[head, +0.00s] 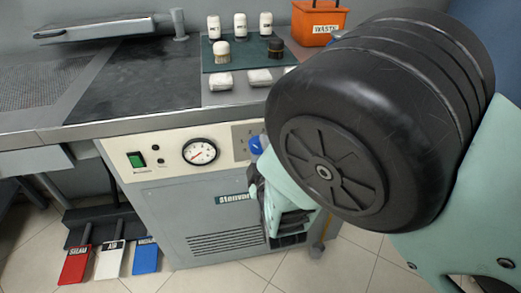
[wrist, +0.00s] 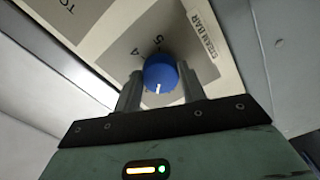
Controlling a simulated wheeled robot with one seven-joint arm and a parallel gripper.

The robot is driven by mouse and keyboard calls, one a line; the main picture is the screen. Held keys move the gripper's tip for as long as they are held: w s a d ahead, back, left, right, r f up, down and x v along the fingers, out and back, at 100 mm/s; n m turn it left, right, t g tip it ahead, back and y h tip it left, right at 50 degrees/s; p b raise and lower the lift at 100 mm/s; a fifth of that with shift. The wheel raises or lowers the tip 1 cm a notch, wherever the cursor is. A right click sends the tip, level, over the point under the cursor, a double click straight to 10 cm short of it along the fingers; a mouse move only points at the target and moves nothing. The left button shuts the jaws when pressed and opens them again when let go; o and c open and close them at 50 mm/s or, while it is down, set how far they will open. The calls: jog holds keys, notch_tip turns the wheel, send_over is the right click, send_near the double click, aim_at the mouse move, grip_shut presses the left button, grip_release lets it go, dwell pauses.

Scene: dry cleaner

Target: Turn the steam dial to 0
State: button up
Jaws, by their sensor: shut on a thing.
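The steam dial is a round blue knob (head: 256,145) on a light plate at the right end of the cream control panel. In the head view my dark wheel-shaped arm part covers its right side. In the wrist view the blue dial (wrist: 160,70) sits between the two fingers of my gripper (wrist: 161,88), which is shut on it. A white mark on the dial points toward the bottom of the wrist picture. The label "STEAM BAR" stands to its right. Marks above it are partly readable; I cannot make out a 0.
The panel also has a pressure gauge (head: 200,152) and a green switch (head: 136,160). Red, white and blue pedals (head: 110,259) lie on the floor at left.

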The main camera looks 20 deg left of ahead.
jog(key=n+p, duration=0.1)
jog(key=n, duration=0.3)
jog(key=shift+r+n, duration=0.1)
jog(key=shift+n, duration=0.2)
jog(key=n, duration=0.3)
jog(key=shift+n+p, duration=0.4)
jog(key=n, duration=0.4)
jog(key=shift+s+p, duration=0.1)
jog(key=shift+p, duration=0.2)
jog(key=shift+n, duration=2.2)
jog(key=o, duration=1)
jog(key=shift+c, duration=0.2)
